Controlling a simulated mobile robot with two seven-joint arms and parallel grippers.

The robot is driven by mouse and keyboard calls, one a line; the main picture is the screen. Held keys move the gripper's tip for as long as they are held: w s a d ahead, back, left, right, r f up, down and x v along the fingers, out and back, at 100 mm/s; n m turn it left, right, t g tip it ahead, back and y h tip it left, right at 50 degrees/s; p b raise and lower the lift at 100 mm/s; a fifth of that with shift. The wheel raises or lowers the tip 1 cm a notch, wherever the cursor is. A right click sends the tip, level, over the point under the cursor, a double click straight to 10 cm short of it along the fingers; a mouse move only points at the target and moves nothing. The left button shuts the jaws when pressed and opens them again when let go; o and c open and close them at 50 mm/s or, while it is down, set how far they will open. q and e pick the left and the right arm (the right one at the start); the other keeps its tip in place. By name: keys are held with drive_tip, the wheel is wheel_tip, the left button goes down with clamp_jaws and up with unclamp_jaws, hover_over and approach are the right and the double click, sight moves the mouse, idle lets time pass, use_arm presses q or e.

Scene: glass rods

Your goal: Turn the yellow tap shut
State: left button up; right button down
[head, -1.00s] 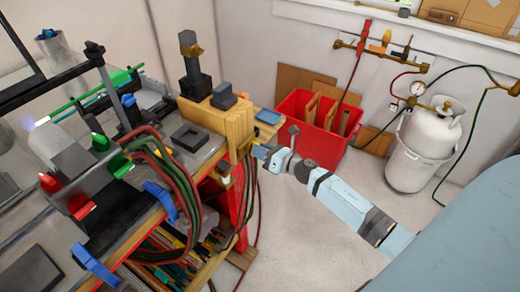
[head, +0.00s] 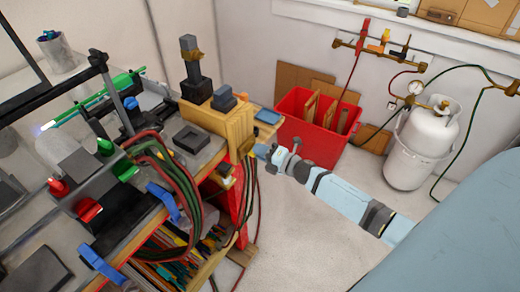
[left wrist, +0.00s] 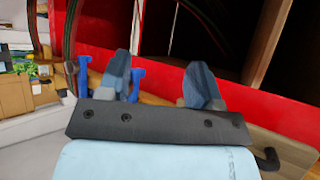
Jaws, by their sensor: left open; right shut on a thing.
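A yellow, brass-looking tap (head: 246,148) sits at the right side of the wooden block on the bench, in the head view. My right gripper (head: 259,151) reaches it from the right and is shut on it; the fingers hide part of it, so the handle's angle cannot be read. My left gripper (left wrist: 159,82) shows only in the left wrist view. Its two blue-grey fingers are apart with nothing gripped, in front of a red panel (left wrist: 170,35).
Blue clamps (head: 163,201) hold the bench edge, with red and green hoses (head: 178,170) hanging there. A red bin (head: 290,125) stands behind my right arm. A white gas cylinder (head: 428,130) stands at the wall, below wall taps (head: 378,45). The pale floor between is clear.

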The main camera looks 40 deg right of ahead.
drive_tip(key=shift+m+p, duration=0.3)
drive_tip(key=shift+m, duration=1)
drive_tip(key=c, duration=1.1)
unclamp_jaws()
drive_tip(key=shift+b+v, duration=1.3)
drive_tip(key=shift+v, duration=5.65)
